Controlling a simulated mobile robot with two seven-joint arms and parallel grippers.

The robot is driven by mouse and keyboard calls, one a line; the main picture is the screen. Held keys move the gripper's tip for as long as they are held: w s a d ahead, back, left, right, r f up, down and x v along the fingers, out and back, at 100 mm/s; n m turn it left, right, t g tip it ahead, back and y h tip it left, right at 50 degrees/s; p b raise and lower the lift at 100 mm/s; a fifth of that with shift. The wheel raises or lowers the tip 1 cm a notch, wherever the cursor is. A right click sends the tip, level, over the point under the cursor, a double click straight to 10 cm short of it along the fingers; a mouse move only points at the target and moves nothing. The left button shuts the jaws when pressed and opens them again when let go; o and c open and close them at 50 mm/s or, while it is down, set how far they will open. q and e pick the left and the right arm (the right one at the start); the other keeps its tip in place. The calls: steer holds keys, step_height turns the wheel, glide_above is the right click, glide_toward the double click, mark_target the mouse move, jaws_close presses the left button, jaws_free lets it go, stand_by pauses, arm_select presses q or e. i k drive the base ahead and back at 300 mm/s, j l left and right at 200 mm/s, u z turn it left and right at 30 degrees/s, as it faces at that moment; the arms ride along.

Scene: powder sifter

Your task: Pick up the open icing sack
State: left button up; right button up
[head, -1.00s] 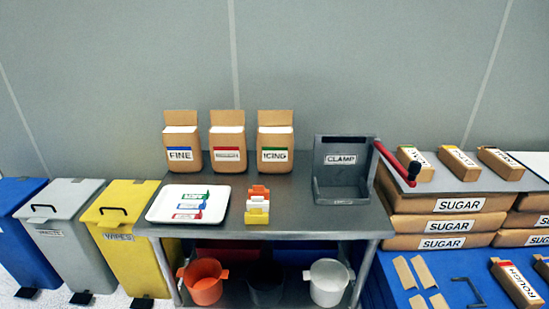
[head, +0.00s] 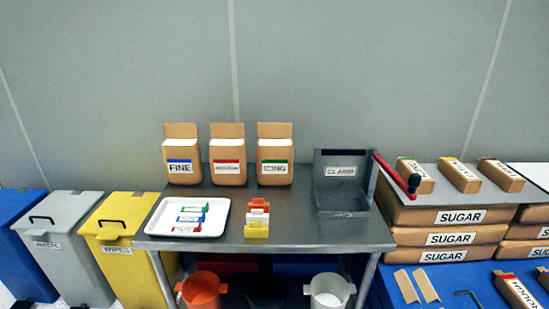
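The icing sack (head: 275,178) is a brown paper sack with a green-striped label reading ICING. It stands upright and open at the back of the metal table (head: 330,233), with white contents showing at its top and its back flap raised. It is the rightmost of three similar open sacks, beside the red-labelled sack (head: 228,178) and the FINE sack (head: 182,178) with a blue stripe. Neither of my grippers shows in the head view.
A grey CLAMP fixture (head: 342,195) with a red-handled lever (head: 392,172) stands right of the icing sack. A white tray (head: 152,226) with coloured tags and a stack of coloured clips (head: 257,220) lie in front. Bins stand left; SUGAR sacks (head: 450,238) are stacked right.

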mark_target(274, 157)
steer(key=i+j, duration=0.3)
steer(key=i, duration=0.25)
steer(key=i+j, duration=0.3)
steer(key=i, duration=0.25)
steer(key=z, duration=1.15)
